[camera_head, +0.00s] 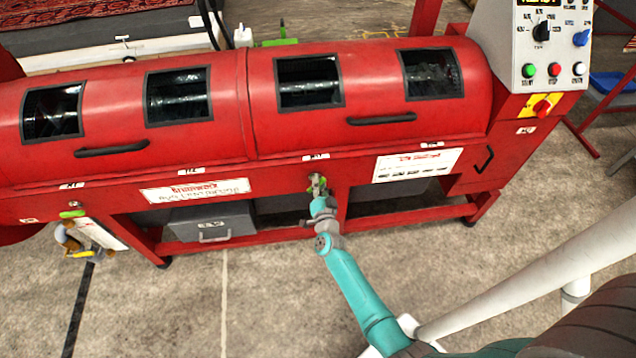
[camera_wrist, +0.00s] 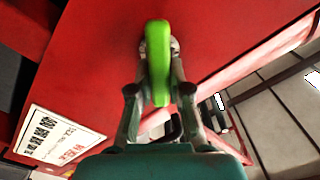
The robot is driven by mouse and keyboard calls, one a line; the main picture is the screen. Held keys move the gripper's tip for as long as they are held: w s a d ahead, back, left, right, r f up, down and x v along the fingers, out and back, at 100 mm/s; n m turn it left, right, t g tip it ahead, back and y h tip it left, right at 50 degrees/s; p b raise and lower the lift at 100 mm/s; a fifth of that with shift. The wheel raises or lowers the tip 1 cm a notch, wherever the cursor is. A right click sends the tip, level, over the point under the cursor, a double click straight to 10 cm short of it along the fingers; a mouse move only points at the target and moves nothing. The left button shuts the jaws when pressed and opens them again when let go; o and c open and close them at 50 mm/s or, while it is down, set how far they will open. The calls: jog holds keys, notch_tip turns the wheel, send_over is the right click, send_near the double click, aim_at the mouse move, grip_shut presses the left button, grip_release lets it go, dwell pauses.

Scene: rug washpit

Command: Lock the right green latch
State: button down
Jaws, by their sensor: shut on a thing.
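The right green latch (camera_wrist: 158,50) is a rounded green lever on the red machine front. In the wrist view it stands lengthwise between the two fingers of my gripper (camera_wrist: 161,80), which is shut on it. In the head view my gripper (camera_head: 317,186) is at the machine's lower front edge, and only a little green of the latch shows there. A left green latch (camera_head: 72,214) is at the far left of the same edge. Whether the right latch is locked cannot be told.
The red machine (camera_head: 250,120) has windowed lids with black handles (camera_head: 381,118). A control panel (camera_head: 545,50) stands at the upper right. A grey box (camera_head: 212,222) is below the machine, and a yellow-and-grey item (camera_head: 75,243) hangs at left. The concrete floor in front is mostly clear.

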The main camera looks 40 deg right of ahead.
jog(key=m, duration=0.5)
jog(key=shift+s+d+f+m, duration=0.1)
jog(key=shift+f+m, duration=0.2)
jog(key=shift+f, duration=0.05)
jog(key=shift+f+m, duration=0.15)
jog(key=shift+m, duration=0.85)
jog(key=shift+f+m, duration=0.1)
jog(key=shift+m, duration=0.9)
jog(key=c, duration=1.1)
grip_release()
jog(key=v, duration=1.2)
jog(key=shift+s, duration=0.1)
